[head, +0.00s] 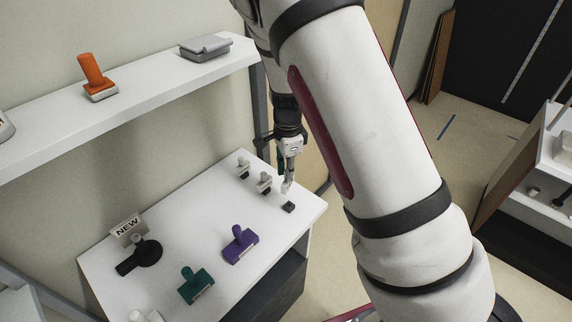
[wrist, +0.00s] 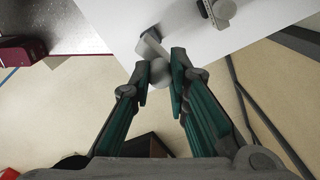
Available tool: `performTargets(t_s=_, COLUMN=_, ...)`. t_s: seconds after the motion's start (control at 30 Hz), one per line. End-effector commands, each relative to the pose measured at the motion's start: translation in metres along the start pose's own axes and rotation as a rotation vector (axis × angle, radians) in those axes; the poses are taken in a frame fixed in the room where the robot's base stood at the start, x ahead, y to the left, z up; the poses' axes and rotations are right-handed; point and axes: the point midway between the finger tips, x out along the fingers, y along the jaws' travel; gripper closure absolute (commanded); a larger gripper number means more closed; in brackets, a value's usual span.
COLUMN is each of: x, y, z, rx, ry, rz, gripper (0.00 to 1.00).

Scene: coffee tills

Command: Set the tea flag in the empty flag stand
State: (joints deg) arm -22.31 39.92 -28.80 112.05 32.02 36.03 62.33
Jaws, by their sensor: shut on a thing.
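My gripper (head: 287,172) is shut on a small pale flag (head: 287,187) and holds it near the right end of the white table. In the wrist view my gripper (wrist: 165,82) has its fingertips on both sides of the flag's round grey knob (wrist: 161,73), and its pale plate (wrist: 150,46) sticks out past them. No writing on it can be read. The small black empty flag stand (head: 288,207) is on the table just below the flag in the head view. I cannot tell whether they touch. In the wrist view I cannot make out that stand.
Two flags in black stands (head: 243,168) (head: 264,182) stand left of my gripper. A purple stamp (head: 240,243), a teal stamp (head: 195,285) and a NEW sign (head: 128,228) by a black-handled tool (head: 140,255) are farther left. A shelf (head: 140,100) runs above the table.

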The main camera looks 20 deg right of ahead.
Motion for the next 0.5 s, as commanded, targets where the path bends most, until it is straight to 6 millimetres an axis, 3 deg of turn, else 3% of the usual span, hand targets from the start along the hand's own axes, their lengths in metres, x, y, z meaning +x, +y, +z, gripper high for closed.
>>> performTargets(t_s=0.2, x=-0.003, y=0.013, z=0.000, rx=0.225, ry=0.001, rz=0.001, gripper=1.00)
performTargets(t_s=0.5, x=-0.003, y=0.015, z=0.000, rx=0.287, ry=0.001, rz=0.000, gripper=1.00)
